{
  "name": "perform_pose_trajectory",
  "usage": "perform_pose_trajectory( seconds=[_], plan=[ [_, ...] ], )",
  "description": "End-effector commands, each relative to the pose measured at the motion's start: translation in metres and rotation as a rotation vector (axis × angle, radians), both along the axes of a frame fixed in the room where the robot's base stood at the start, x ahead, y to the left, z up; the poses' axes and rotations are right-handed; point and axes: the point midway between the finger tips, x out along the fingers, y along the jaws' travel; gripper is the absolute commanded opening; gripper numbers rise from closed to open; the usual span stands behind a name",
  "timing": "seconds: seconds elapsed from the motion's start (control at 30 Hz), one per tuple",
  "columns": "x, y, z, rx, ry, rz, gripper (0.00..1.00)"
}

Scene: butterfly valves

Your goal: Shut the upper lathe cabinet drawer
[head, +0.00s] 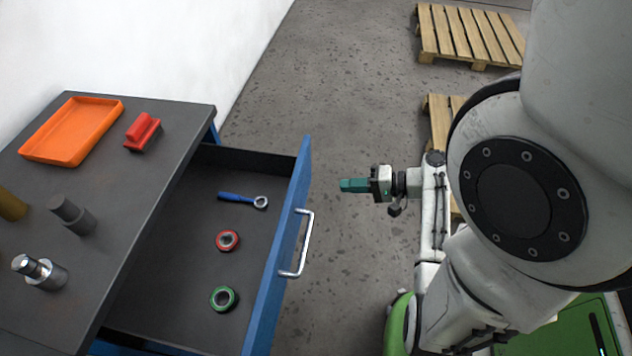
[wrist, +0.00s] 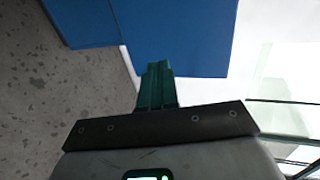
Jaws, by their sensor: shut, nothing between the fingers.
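The upper drawer (head: 282,250) of the lathe cabinet is pulled out, with a blue front and a silver bar handle (head: 303,243). It holds a blue-handled wrench (head: 242,198), a red ring (head: 227,240) and a green ring (head: 223,298). My gripper (head: 345,185), with teal fingers, is shut and empty. In the head view it appears to the right of the drawer front, apart from the handle. In the wrist view the shut fingers (wrist: 158,68) point towards a blue panel (wrist: 150,30); I cannot tell the exact gap.
The dark cabinet top (head: 120,190) bears an orange tray (head: 72,130), a red-and-black block (head: 142,131) and several cylindrical metal parts. Wooden pallets (head: 470,35) lie on the floor at the back right. Grey floor (head: 345,110) is clear between the cabinet and my arm.

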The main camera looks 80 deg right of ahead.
Motion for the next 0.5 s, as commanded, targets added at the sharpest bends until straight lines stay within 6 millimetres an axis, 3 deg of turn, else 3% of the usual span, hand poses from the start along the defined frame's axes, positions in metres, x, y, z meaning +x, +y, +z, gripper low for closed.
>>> perform_pose_trajectory(
  seconds=[0.3,0.5],
  plan=[
    [0.058,0.0,-0.013,0.001,0.001,0.003,0.0],
    [0.081,0.0,-0.014,0.0,0.002,0.002,0.0]
  ],
)
